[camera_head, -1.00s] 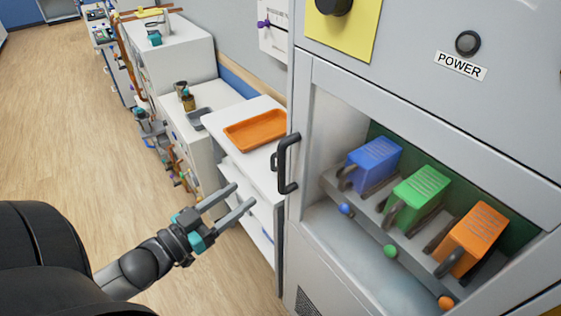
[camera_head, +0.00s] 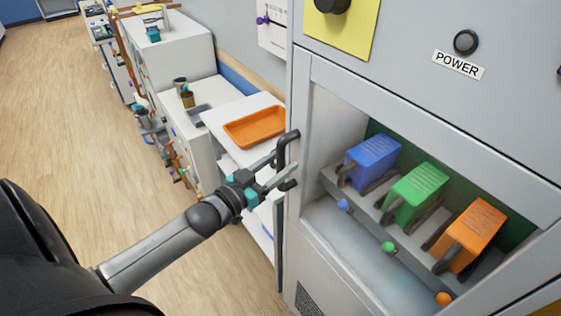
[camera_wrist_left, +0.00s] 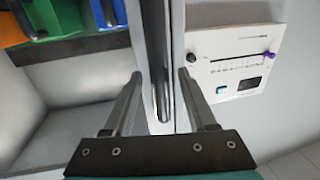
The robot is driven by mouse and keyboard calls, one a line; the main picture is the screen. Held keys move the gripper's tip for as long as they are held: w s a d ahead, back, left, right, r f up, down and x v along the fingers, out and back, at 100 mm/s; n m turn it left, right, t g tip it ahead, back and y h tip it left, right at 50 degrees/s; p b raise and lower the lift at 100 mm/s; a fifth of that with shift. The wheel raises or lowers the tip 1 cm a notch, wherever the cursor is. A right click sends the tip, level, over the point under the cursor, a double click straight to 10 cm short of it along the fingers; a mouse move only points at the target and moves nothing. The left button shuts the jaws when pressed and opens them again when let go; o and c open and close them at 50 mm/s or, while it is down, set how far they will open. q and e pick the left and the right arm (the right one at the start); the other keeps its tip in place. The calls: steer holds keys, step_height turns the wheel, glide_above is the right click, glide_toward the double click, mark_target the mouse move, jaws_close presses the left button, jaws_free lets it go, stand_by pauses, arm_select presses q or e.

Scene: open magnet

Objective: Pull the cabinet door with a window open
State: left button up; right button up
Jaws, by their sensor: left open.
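The cabinet door (camera_head: 304,112) has a large window, and colored blocks show through it. A dark vertical handle (camera_head: 282,152) stands on the door's left edge. My left gripper (camera_head: 286,165) is open at the handle, its fingers reaching to either side of it in the head view. In the left wrist view the handle bar (camera_wrist_left: 158,75) runs down between the two open fingers (camera_wrist_left: 160,82). I cannot tell whether either finger touches it. The fingers hide part of the handle in the head view. My right gripper is not in view.
Behind the window are blue (camera_head: 373,160), green (camera_head: 416,192) and orange (camera_head: 470,234) blocks with handles. A white shelf unit with an orange tray (camera_head: 254,127) stands left of the cabinet. Open wooden floor (camera_head: 70,130) lies to the left.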

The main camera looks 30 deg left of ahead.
arm_select(q)
steer(key=shift+w+d, duration=0.1)
steer(key=shift+w, duration=0.2)
jaws_close()
stand_by(0.4)
stand_by(1.0)
